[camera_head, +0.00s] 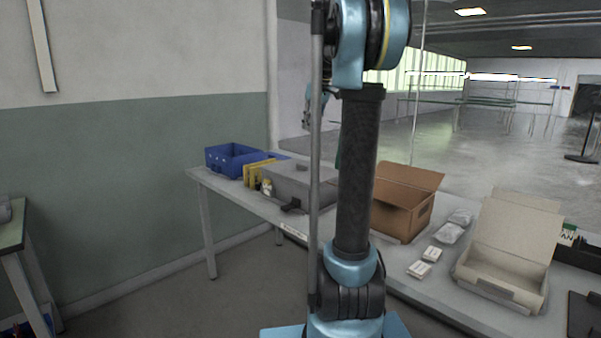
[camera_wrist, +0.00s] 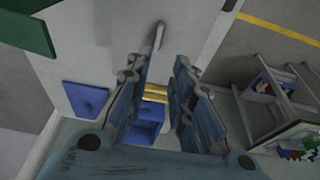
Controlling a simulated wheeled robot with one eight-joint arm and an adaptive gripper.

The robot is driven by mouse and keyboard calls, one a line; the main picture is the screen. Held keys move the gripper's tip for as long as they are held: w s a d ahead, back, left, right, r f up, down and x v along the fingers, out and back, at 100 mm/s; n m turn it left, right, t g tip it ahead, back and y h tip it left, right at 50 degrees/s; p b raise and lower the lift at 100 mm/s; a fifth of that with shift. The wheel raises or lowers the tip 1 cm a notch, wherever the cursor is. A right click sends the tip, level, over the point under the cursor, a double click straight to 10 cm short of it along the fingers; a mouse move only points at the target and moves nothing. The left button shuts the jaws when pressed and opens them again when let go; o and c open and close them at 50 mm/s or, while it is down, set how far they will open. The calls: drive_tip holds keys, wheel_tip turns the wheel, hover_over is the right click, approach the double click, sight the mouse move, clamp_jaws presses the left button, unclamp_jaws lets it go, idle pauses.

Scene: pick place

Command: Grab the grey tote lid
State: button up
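A grey box-like tote (camera_head: 285,186) sits on the long table in the head view, with a flat grey top (camera_head: 312,173) that looks like its lid. A small grey piece lies on that top. My arm hides the tote's right part. My gripper (camera_head: 318,112) is raised above and behind the tote in the head view, partly hidden by the arm's column. In the wrist view my gripper (camera_wrist: 155,88) has its two fingers spread apart with nothing between them.
A blue bin (camera_head: 228,160) and a yellow item (camera_head: 252,172) stand left of the tote. An open brown carton (camera_head: 402,215), small white boxes (camera_head: 419,269) and an open cream box (camera_head: 505,260) stand right of it. The wrist view shows a blue bin (camera_wrist: 150,128).

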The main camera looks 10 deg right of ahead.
hover_over(302, 169)
drive_tip(key=d, duration=0.1)
drive_tip(key=f, duration=1)
drive_tip(key=shift+s+d+f, duration=0.1)
drive_tip(key=shift+d, duration=0.1)
drive_tip(key=shift+x, duration=3.3)
drive_tip(key=shift+s, duration=0.15)
clamp_jaws()
